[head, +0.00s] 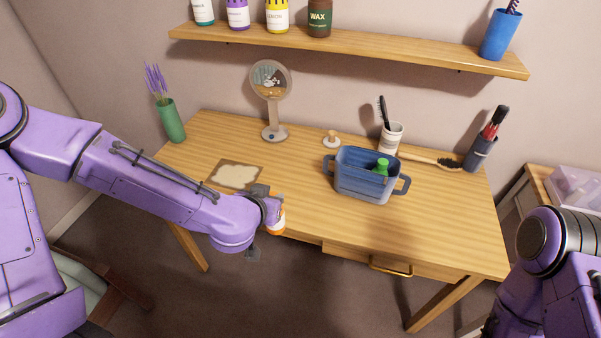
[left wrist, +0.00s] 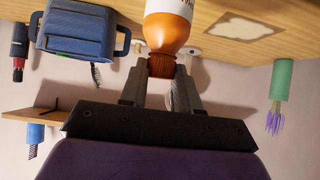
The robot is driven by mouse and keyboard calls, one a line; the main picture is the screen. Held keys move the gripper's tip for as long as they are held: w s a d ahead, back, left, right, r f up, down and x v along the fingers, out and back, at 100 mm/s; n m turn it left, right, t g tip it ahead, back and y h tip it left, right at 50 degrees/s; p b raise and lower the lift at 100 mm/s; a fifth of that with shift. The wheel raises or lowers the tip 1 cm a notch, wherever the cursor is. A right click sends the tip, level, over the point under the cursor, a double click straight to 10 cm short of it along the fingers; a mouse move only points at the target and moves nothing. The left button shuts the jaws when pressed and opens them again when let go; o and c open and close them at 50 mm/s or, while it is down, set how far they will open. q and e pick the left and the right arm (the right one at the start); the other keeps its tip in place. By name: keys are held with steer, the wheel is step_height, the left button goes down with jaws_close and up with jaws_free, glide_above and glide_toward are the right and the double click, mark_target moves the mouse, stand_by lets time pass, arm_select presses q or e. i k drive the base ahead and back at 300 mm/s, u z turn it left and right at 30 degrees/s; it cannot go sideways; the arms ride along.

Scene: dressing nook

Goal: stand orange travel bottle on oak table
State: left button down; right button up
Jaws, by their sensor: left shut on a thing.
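The orange travel bottle (head: 278,228) shows partly behind my left gripper, at the front edge of the oak table (head: 450,220) in the head view. My left gripper (head: 272,207) is shut on it. In the left wrist view, which is upside down, the fingers (left wrist: 164,78) grip the bottle's brown cap, and its orange shoulder and white label (left wrist: 168,25) extend toward the table side. The bottle looks roughly upright, cap up. Its base is out of that view, and I cannot tell whether it touches the table. My right gripper is outside both views.
A blue bin (head: 365,180) with a green-capped item stands right of the bottle. A cream-patterned mat (head: 236,175), mirror (head: 271,95), green vase (head: 171,122), white cup (head: 391,138) and dark brush holder (head: 479,153) also occupy the table. The front-right tabletop is clear.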

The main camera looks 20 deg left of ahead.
mark_target(227, 169)
steer(key=u, duration=0.5)
steer(key=k, duration=1.15)
steer(key=u, duration=1.05)
steer(key=i, duration=1.6)
steer(key=z, duration=0.5)
